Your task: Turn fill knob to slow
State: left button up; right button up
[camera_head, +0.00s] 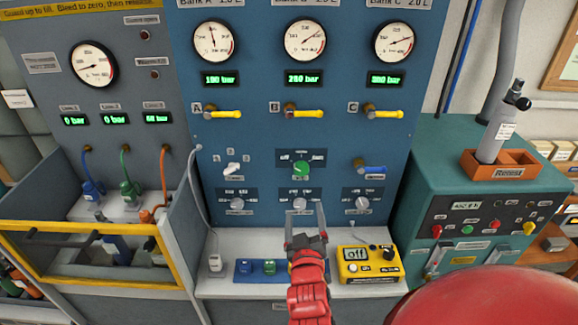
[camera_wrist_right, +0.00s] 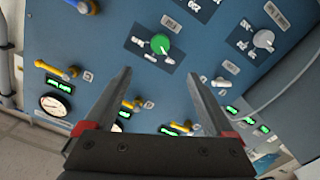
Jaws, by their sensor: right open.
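The green knob (camera_head: 301,168) sits on a dark labelled plate in the middle of the blue panel. It also shows in the right wrist view (camera_wrist_right: 161,46), with a pale pointer mark. I take it for the fill knob, but its lettering is too small to read surely. My right gripper (camera_head: 305,212) is open and empty, below the green knob in the head view. In the right wrist view its two fingers (camera_wrist_right: 158,76) are spread apart, and the knob shows beyond the gap between the tips, apart from them. My left gripper is not in view.
Grey knobs (camera_head: 237,203) (camera_head: 362,202) sit lower on the panel, with a white selector (camera_head: 231,169) left and a blue handle (camera_head: 371,169) right. Yellow handles (camera_head: 304,113) run above. A yellow meter (camera_head: 368,265) stands on the white shelf beside my right gripper.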

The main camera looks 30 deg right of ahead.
jog(key=b+x, duration=0.3)
jog(key=b, duration=0.1)
jog(key=p, duration=0.5)
send_near(301, 171)
jog(key=x, duration=0.8)
jog(key=shift+w+d+r, duration=0.1)
jog(key=shift+w+d, duration=0.15)
